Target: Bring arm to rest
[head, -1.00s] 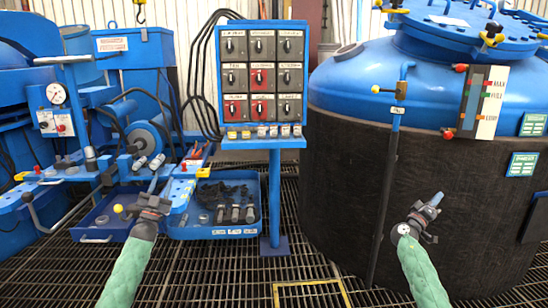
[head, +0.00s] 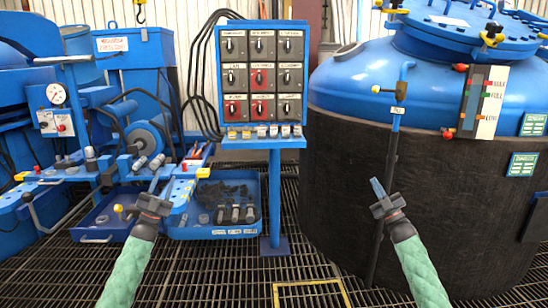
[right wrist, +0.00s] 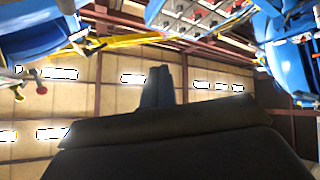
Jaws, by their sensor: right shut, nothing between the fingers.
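My right gripper (head: 377,187) is in front of the dark lower wall of the big blue tank, pointing up and slightly left. Its blue fingers are together with nothing between them. In the right wrist view the closed fingers (right wrist: 158,88) stand up against a tilted background. My left gripper (head: 155,184) points up beside the blue tray at the left. Its fingers are too small to tell whether they are open or shut. Both forearms have pale green sleeves.
A control panel (head: 262,75) with several switches stands on a blue post in the middle. The blue tank (head: 345,90) fills the right. A blue tray (head: 218,232) with dark lumps and bottles sits at left. The grating floor (head: 215,280) is open in front.

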